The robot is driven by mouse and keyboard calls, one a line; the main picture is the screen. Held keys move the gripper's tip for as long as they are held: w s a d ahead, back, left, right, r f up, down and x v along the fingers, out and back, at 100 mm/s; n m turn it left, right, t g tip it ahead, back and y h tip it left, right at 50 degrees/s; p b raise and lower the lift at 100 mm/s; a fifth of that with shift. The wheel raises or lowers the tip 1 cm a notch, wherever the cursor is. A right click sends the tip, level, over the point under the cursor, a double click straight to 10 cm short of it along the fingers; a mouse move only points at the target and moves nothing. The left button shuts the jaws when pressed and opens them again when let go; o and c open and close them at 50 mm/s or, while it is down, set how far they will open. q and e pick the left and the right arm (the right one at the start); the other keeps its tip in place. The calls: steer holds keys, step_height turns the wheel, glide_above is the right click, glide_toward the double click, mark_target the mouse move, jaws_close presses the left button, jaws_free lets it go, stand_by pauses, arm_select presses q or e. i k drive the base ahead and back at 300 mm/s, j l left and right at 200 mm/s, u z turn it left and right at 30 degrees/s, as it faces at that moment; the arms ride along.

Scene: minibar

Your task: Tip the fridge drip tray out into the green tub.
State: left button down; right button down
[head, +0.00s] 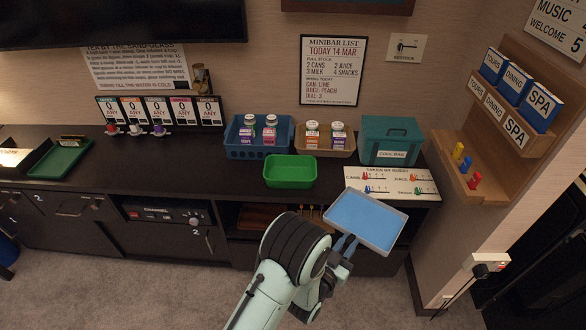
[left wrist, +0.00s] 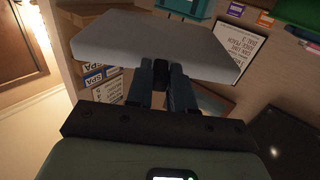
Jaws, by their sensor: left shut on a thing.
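The drip tray (head: 366,220) is a shallow grey tray with a blue inside, held out in front of the counter at the right, slightly tilted. My left gripper (head: 343,246) is shut on its near edge. In the left wrist view the tray (left wrist: 155,45) shows as a grey slab beyond the fingers of my left gripper (left wrist: 161,75). The green tub (head: 290,172) stands on the counter's front part, to the left of the tray and apart from it. It looks empty. My right gripper is not in view.
Behind the tub stand a blue basket (head: 246,152) and a tan tray (head: 325,154) with bottles, and a teal cool bag (head: 391,152). A white tally board (head: 420,183) lies at the right. A wooden rack (head: 490,150) stands further right.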

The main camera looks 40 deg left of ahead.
mark_target(280, 171)
steer(key=i+l+u, duration=0.1)
steer(key=l, duration=0.25)
steer(key=i+l+u, duration=0.15)
steer(key=i+l, duration=0.15)
steer(key=i+l+u, duration=0.1)
steer(key=l, duration=0.3)
steer(key=i+l+u, duration=0.1)
steer(key=l, duration=0.3)
steer(key=i+l+u, duration=0.15)
steer(key=l, duration=0.25)
steer(key=i+l+u, duration=0.1)
steer(key=l, duration=0.3)
steer(key=i, duration=0.1)
